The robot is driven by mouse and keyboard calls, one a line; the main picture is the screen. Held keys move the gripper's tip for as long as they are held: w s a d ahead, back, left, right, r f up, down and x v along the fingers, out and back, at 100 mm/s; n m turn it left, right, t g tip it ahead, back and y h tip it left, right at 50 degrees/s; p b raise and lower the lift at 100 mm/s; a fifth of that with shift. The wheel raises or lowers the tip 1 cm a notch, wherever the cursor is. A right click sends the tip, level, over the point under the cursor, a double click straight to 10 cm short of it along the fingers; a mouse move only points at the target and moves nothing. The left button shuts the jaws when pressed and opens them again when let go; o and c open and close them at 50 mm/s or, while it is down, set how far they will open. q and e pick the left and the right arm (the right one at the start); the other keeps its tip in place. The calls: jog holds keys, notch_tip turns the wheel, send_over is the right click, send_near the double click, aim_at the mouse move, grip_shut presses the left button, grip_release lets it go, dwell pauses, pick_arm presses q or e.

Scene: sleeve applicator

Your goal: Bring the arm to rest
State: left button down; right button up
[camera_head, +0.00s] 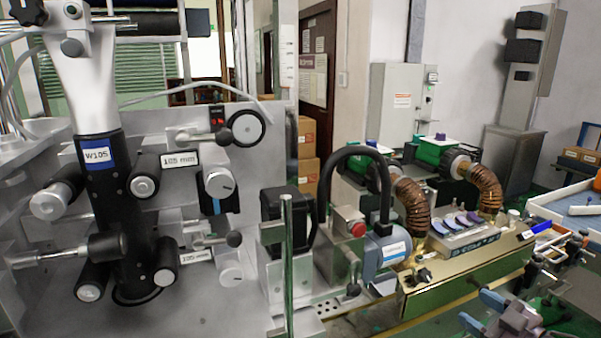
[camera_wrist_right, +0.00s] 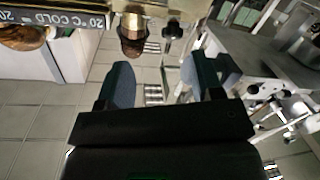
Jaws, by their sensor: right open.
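My right gripper (camera_head: 482,312) shows at the lower right of the head view, its blue fingertips pointing left. In the right wrist view the two blue-grey fingers of the same gripper (camera_wrist_right: 165,82) stand apart with nothing between them. My left gripper is not in view.
A brass heat tunnel (camera_head: 450,280) with copper hoses (camera_head: 411,203) stands beyond my right gripper. A grey machine with a film sleeve labelled W105 (camera_head: 96,155) fills the left. A white tray (camera_head: 570,208) is at the right edge. Tiled floor (camera_wrist_right: 35,120) shows below in the wrist view.

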jog(key=s+a+f+m+g+h, duration=0.2)
jog(key=s+a+f+m+h, duration=0.1)
jog(key=s+f, duration=0.6)
jog(key=s+a+f+m+g+h, duration=0.1)
jog(key=s+a+f+m+h, duration=0.3)
jog(key=s+f, duration=0.6)
notch_tip(320, 180, down, 4)
jog(key=shift+a+m+g, duration=0.4)
jog(key=shift+a+m, duration=0.3)
jog(key=shift+a, duration=0.35)
